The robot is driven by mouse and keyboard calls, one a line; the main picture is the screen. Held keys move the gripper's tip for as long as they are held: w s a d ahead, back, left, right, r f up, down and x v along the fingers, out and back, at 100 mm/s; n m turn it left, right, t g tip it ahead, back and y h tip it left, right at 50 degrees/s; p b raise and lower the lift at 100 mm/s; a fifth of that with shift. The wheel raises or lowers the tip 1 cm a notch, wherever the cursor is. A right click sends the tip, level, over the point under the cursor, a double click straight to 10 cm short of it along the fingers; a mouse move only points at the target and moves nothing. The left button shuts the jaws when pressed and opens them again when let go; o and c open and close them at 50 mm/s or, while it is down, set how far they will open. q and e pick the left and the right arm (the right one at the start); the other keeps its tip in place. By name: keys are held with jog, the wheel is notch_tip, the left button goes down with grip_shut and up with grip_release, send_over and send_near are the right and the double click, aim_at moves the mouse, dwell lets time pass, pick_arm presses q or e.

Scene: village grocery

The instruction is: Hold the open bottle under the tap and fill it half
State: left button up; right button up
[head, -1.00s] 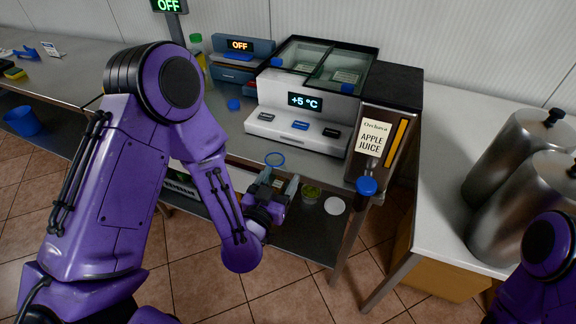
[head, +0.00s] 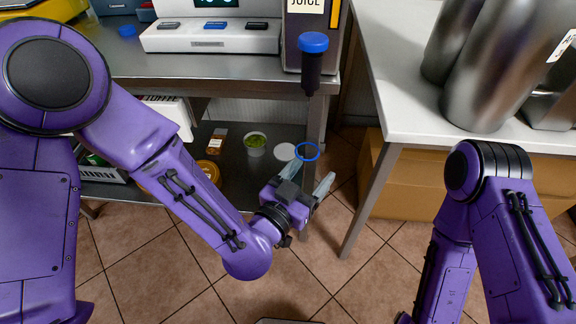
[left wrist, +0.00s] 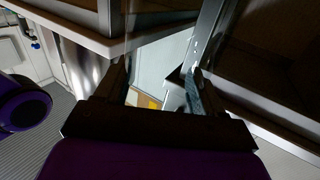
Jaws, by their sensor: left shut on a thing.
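The juice dispenser's tap has a blue top (head: 313,42) and a dark spout (head: 311,75) in the head view, with part of its label above. My left gripper (head: 308,184) is below and in front of the spout, shut on a clear bottle. The bottle's blue mouth ring (head: 307,160) shows just above the fingers, with no cap on it and a gap below the spout. The see-through body is hard to make out, and no liquid is visible. In the left wrist view, the fingers (left wrist: 160,88) stand apart around a pale see-through area. My right gripper is out of view.
A steel counter (head: 190,66) is at the left and a white counter (head: 390,60) with steel canisters (head: 490,75) at the right. A table leg (head: 317,125) stands close behind the gripper. A green-filled tub (head: 256,143) sits on the lower shelf.

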pick_arm(q)
jog(key=w+r+p, duration=0.2)
jog(key=w+p, duration=0.1)
jog(key=w, duration=0.6)
jog(key=shift+w, duration=0.35)
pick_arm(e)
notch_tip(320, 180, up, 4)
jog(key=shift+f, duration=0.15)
pick_arm(q)
jog(key=shift+a, duration=0.1)
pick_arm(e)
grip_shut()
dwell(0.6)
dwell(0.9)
